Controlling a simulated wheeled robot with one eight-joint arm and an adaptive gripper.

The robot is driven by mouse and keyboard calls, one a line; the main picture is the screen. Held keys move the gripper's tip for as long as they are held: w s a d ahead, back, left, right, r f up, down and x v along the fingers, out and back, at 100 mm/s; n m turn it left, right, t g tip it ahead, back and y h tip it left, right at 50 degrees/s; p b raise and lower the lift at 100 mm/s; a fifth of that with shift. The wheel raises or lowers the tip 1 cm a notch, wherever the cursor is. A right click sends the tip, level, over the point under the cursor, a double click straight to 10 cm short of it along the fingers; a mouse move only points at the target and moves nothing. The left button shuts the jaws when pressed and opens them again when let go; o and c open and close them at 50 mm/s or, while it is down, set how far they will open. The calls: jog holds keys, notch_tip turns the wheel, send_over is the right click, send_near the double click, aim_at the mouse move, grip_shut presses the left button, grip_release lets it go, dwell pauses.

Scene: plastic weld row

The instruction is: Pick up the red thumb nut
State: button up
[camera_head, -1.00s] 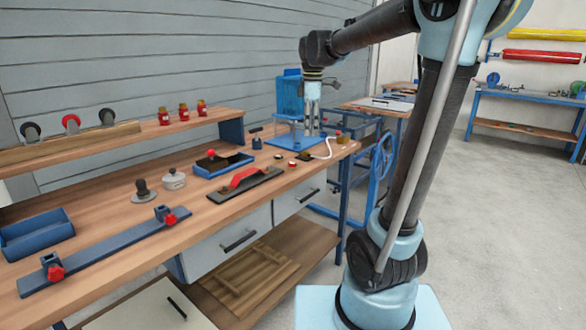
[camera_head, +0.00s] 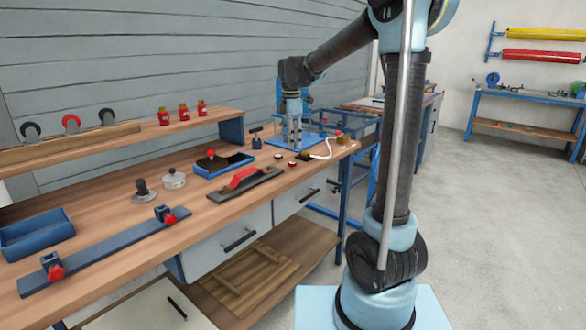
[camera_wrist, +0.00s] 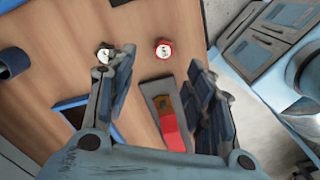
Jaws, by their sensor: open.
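A small round red piece with a pale top, which looks like the red thumb nut (camera_head: 292,163), lies on the wooden bench (camera_head: 115,222) near its front edge. In the wrist view the red thumb nut (camera_wrist: 163,49) lies beyond the fingertips, roughly in line with the gap between them. My gripper (camera_head: 295,144) is above the bench, behind the nut in the head view. In the wrist view my gripper (camera_wrist: 165,82) is open, with nothing between its fingers. A similar dark piece with a pale top (camera_wrist: 104,53) lies to the nut's left.
A red-topped dark tool (camera_head: 243,180) and a blue tray (camera_head: 234,163) lie close by on the left. A blue-framed stand (camera_head: 283,142) is behind my gripper, partly hidden. Bare wood surrounds the nut.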

aim_at(292, 165)
jog(key=shift+s+d+f, duration=0.1)
jog(key=shift+s+f, duration=0.05)
jog(key=shift+f, duration=2.05)
jog(key=shift+s+d+f, duration=0.1)
jog(key=shift+s+f, duration=0.05)
jog(key=shift+f, duration=2.05)
jog(key=c, duration=0.9)
